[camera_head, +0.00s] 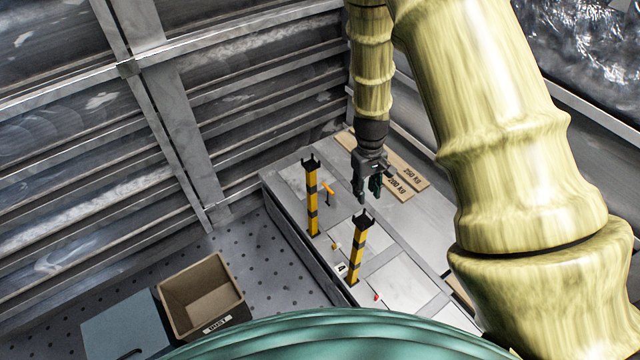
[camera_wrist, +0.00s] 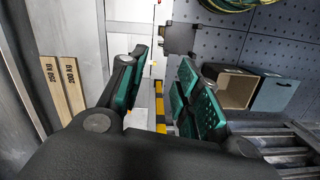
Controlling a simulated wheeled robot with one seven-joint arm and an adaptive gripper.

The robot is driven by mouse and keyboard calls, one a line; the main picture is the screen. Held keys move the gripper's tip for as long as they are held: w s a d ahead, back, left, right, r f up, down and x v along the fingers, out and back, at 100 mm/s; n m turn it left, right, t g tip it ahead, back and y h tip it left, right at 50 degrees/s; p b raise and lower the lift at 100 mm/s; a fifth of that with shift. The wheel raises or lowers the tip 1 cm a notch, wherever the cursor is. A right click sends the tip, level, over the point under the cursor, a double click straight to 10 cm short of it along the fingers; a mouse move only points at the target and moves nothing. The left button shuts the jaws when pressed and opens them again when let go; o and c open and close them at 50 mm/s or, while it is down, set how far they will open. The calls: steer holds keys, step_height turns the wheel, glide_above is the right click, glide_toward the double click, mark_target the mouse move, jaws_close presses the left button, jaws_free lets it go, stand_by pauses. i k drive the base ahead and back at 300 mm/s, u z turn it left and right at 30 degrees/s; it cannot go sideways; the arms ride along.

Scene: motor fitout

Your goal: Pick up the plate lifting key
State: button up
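A small orange-handled T-shaped tool (camera_head: 328,188) with a dark shaft stands on the floor plates beside the far striped post; it looks like the plate lifting key. My gripper (camera_head: 367,192) hangs in the air to the right of it, pointing down, apart from it. I cannot make out the key clearly in the wrist view; the fingers hide part of the floor there.
Two yellow-and-black posts, one far (camera_head: 312,205) and one near (camera_head: 356,255), rise from the platform close to my gripper. Boards marked in kg (camera_head: 408,172) lie behind it. A brown bin (camera_head: 165,290) stands at lower left. A small red item (camera_head: 376,296) lies near the front.

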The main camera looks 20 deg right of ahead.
mark_target(329, 190)
steer(key=z, duration=0.05)
steer(key=i, duration=1.2)
